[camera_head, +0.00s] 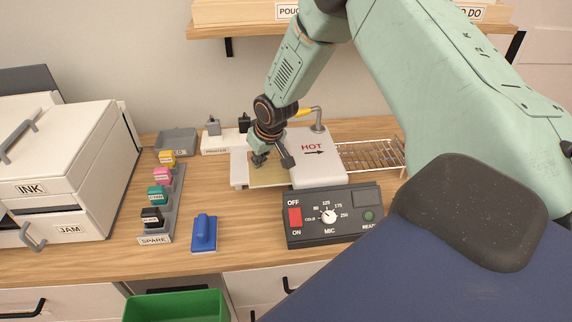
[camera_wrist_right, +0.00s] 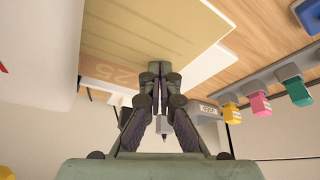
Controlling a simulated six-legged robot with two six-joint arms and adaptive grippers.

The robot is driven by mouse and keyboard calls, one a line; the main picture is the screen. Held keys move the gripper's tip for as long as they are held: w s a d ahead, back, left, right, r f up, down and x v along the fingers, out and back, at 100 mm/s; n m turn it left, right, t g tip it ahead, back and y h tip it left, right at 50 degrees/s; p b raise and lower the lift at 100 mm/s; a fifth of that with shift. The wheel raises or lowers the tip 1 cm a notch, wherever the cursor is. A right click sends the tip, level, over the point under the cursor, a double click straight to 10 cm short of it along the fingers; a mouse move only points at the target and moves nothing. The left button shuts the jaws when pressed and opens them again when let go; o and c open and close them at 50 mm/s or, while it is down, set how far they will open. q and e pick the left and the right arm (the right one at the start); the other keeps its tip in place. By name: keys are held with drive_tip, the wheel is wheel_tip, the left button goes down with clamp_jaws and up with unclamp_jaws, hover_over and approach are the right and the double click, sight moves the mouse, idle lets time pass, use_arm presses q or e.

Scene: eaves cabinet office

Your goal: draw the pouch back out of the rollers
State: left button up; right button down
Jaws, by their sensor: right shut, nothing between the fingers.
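The pouch (camera_head: 268,178) is a flat tan sheet lying at the left side of the white laminator (camera_head: 318,170), which is marked HOT with an arrow to the right. Its right edge meets the laminator body; how far it goes into the rollers is hidden. My right gripper (camera_head: 259,160) is shut and empty, over the pouch's far part. In the right wrist view the shut fingers (camera_wrist_right: 158,72) point at the tan pouch (camera_wrist_right: 190,28); I cannot tell whether they touch it. My left gripper is not in view.
A control box (camera_head: 330,235) with a red switch and dial stands in front of the laminator. A wire rack (camera_head: 370,155) is at its right. A green bin (camera_head: 175,306) is below.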

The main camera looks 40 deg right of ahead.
sight(231, 172)
drive_tip(key=shift+w+a+f+b, duration=0.1)
drive_tip(key=shift+w+a+b, duration=0.15)
drive_tip(key=shift+a+b, duration=0.3)
drive_tip(key=shift+w+a+f+b, duration=0.1)
drive_tip(key=shift+w+a+b, duration=0.1)
drive_tip(key=shift+a+b, duration=0.3)
drive_tip(key=shift+w+a+b, duration=0.15)
drive_tip(key=shift+b, duration=0.2)
drive_tip(key=shift+w+a+b, duration=0.35)
drive_tip(key=shift+a+b, duration=0.05)
drive_tip(key=shift+a, duration=0.15)
drive_tip(key=shift+w+a+b, duration=0.3)
drive_tip(key=shift+a+b, duration=0.1)
drive_tip(key=shift+a, duration=0.15)
drive_tip(key=shift+w+a+b, duration=0.2)
drive_tip(key=shift+w+a, duration=0.15)
drive_tip(key=shift+a, duration=0.2)
drive_tip(key=shift+w+a+b, duration=0.2)
drive_tip(key=shift+w+a, duration=0.15)
drive_tip(key=shift+a, duration=0.2)
drive_tip(key=shift+r, duration=0.15)
drive_tip(key=shift+w+r+p, duration=0.15)
drive_tip(key=shift+r+p, duration=0.65)
drive_tip(key=shift+p, duration=0.1)
wheel_tip(231, 172, up, 5)
drive_tip(key=p, duration=0.5)
drive_tip(key=shift+r, duration=0.2)
